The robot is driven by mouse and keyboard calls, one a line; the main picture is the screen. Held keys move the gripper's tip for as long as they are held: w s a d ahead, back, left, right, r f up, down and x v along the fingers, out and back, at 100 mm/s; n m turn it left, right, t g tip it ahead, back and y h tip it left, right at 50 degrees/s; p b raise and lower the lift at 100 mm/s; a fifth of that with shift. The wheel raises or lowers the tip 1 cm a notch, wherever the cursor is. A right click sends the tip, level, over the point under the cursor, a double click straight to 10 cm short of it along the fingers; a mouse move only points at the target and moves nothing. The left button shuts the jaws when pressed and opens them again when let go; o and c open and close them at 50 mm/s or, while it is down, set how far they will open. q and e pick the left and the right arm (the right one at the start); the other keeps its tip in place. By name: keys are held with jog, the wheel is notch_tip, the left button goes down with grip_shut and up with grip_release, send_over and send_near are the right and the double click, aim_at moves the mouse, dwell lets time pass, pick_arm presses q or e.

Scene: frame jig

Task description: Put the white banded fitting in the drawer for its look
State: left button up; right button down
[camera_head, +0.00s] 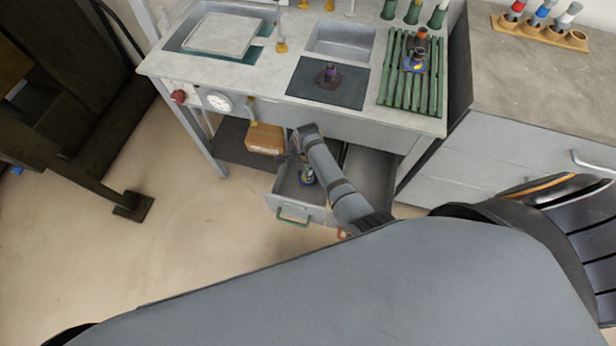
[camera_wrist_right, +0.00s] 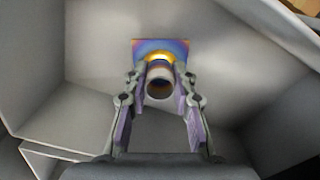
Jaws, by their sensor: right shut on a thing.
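My right arm reaches down into the open drawer with the green handle (camera_head: 293,219) below the bench. My right gripper (camera_wrist_right: 160,90) is shut on a fitting (camera_wrist_right: 158,72) with a pale round tube, a yellow band and a square plate tinted blue, purple and orange. The fitting also shows inside the drawer in the head view (camera_head: 307,176), below my wrist. Grey drawer walls surround it; I cannot tell whether its plate touches the drawer floor. White bands cannot be made out clearly. My left gripper is not in view.
A second open drawer compartment (camera_head: 368,180) lies to the right, partly behind my arm. On the bench, one fitting (camera_head: 329,76) stands on a dark mat (camera_head: 308,88) and another (camera_head: 415,60) on a green slatted rack (camera_head: 397,88). A cardboard box (camera_head: 265,138) sits below.

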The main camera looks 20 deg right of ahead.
jog(key=shift+f, duration=0.55)
jog(key=shift+r, duration=0.2)
jog(key=shift+f, duration=0.2)
jog(key=c, duration=1.1)
grip_release()
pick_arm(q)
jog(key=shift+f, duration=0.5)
pick_arm(e)
jog(key=shift+r, duration=0.1)
jog(key=shift+r+p, duration=0.3)
jog(key=shift+p, duration=0.1)
pick_arm(q)
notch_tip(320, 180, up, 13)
jog(key=p, duration=1.2)
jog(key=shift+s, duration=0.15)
pick_arm(e)
notch_tip(320, 180, up, 12)
jog(key=shift+f, duration=0.2)
